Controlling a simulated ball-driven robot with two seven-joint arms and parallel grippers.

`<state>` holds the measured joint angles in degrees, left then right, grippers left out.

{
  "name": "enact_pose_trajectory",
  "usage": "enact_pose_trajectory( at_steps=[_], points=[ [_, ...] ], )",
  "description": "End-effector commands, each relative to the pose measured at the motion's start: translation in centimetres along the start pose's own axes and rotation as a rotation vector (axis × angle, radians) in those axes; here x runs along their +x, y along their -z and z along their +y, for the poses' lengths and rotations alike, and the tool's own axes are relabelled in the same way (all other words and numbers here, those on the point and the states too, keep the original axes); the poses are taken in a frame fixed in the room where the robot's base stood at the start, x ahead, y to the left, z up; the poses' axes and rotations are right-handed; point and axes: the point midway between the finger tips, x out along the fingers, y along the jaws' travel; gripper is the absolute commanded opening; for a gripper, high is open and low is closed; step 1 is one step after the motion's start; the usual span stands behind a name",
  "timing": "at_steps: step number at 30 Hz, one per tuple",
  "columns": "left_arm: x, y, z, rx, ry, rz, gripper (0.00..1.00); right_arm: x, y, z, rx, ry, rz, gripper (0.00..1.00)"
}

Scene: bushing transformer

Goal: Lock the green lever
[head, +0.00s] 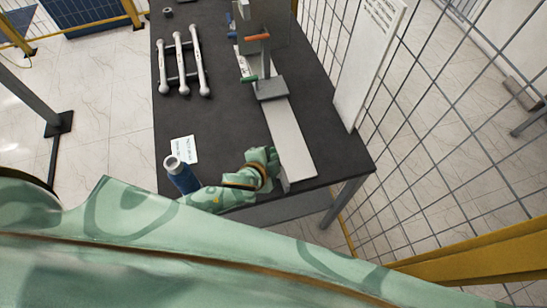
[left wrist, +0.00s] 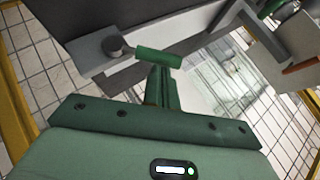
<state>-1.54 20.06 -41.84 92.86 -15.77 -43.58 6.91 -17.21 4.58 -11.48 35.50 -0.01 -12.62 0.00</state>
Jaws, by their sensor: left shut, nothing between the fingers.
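The green lever (head: 248,78) shows in the head view as a short green handle at the left side of the grey block. In the left wrist view a green bar (left wrist: 158,57), which looks like its handle, appears in line with my fingertips. My left gripper (head: 284,182) is shut and empty near the table's front edge, beside the near end of a long pale plate (head: 287,135). In the head view it is well apart from the green lever. In the left wrist view its closed fingers (left wrist: 165,88) point up the picture. My right gripper is not in view.
An orange handle (head: 257,37) and a blue one (head: 231,19) stand farther back on the apparatus. White rods (head: 180,65) lie at the table's left. A blue bottle (head: 182,178) stands at the front left. A wire fence (head: 420,150) lies to the right.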

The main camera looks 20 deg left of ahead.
Motion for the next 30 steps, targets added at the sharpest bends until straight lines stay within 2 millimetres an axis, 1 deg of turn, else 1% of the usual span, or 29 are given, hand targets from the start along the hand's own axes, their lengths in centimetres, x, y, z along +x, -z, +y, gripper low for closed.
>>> enact_pose_trajectory(
  at_steps=[1, 6, 10, 18, 30],
  points=[
    [-0.1, 0.1, -0.5, -0.008, -0.011, -0.002, 0.00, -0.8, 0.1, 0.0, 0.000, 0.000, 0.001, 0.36],
    [0.2, -0.1, -1.0, -0.054, -0.077, -0.001, 0.00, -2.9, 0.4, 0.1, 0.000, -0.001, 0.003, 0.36],
    [0.7, -0.5, -1.1, -0.090, -0.134, -0.002, 0.00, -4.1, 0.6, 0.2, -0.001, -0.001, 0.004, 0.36],
    [1.9, -1.2, -1.1, -0.090, -0.131, -0.001, 0.00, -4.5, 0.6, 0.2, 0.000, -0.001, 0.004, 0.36],
    [2.4, -1.6, -1.2, -0.088, -0.131, 0.000, 0.00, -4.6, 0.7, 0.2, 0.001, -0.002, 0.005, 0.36]
  ],
)
